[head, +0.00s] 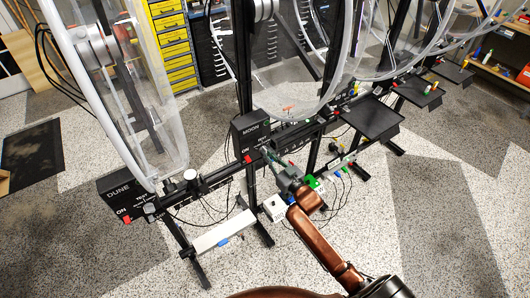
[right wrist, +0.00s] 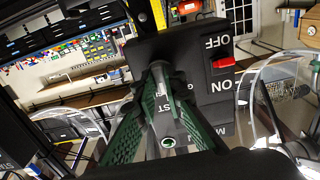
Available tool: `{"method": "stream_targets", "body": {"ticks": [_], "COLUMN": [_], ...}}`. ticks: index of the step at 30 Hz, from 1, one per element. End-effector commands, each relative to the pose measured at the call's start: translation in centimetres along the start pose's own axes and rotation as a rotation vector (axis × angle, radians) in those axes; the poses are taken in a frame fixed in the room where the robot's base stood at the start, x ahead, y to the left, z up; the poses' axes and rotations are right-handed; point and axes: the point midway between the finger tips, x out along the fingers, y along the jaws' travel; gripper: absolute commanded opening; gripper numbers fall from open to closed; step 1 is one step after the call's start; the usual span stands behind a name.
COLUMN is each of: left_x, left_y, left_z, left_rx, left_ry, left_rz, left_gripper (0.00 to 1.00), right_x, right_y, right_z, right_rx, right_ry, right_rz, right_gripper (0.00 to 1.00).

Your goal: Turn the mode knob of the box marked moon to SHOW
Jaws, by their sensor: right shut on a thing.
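The black box marked MOON (head: 240,134) stands on the rail in the middle of the head view. Its dark face also fills the middle of the right wrist view (right wrist: 195,55). My right gripper (head: 268,153) reaches its front from below right. In the right wrist view the green-padded fingers (right wrist: 160,80) are closed together at the face, on the mode knob, which they mostly hide. Part of a label ending in "ST" shows between the fingers. The knob's pointer and the SHOW mark cannot be made out. My left gripper is not in view.
A red switch (right wrist: 223,63) sits between OFF and ON on the same face. The box marked DUNE (head: 118,188) stands at the left, under a large clear wheel (head: 145,90). Black stands, trays (head: 372,118) and loose cables surround the arm. Speckled floor is open at the lower left.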

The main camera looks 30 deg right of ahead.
Motion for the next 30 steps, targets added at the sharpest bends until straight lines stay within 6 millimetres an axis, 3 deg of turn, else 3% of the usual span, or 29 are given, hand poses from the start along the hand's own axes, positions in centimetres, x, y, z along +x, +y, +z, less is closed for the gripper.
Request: {"method": "stream_targets", "body": {"ticks": [11, 30], "left_x": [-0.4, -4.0], "left_y": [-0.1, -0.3], "left_z": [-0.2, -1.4], "left_rx": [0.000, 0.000], "left_ry": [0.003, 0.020], "left_rz": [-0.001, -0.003], "left_gripper": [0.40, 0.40], "right_x": [0.0, 0.0], "right_y": [0.0, 0.1], "right_z": [-0.1, -0.2], "right_rx": [0.024, 0.340], "right_ry": [0.000, -0.001], "right_rz": [0.000, 0.002], "right_gripper": [0.00, 0.00]}}
